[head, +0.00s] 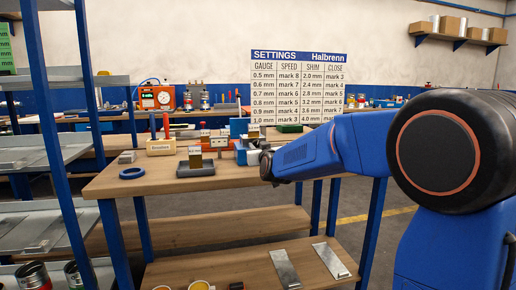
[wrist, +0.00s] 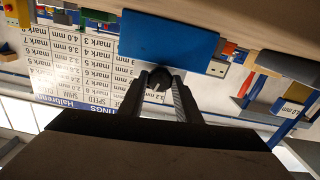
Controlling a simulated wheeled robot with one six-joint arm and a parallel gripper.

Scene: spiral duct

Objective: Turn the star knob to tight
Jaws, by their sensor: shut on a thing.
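The star knob (wrist: 158,82) is a small dark knob in the wrist view, in front of a flat blue block (wrist: 172,42). My gripper (wrist: 160,76) is shut on it, with one finger on each side. The fingers hide the knob's sides, and I cannot read any tight mark or how far it is turned. In the head view my gripper (head: 265,164) is at the right part of the bench, beside a blue and white device (head: 240,128). The knob cannot be made out there.
A settings chart (head: 298,88) stands behind. A blue-post shelf (head: 40,130) is at the left.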

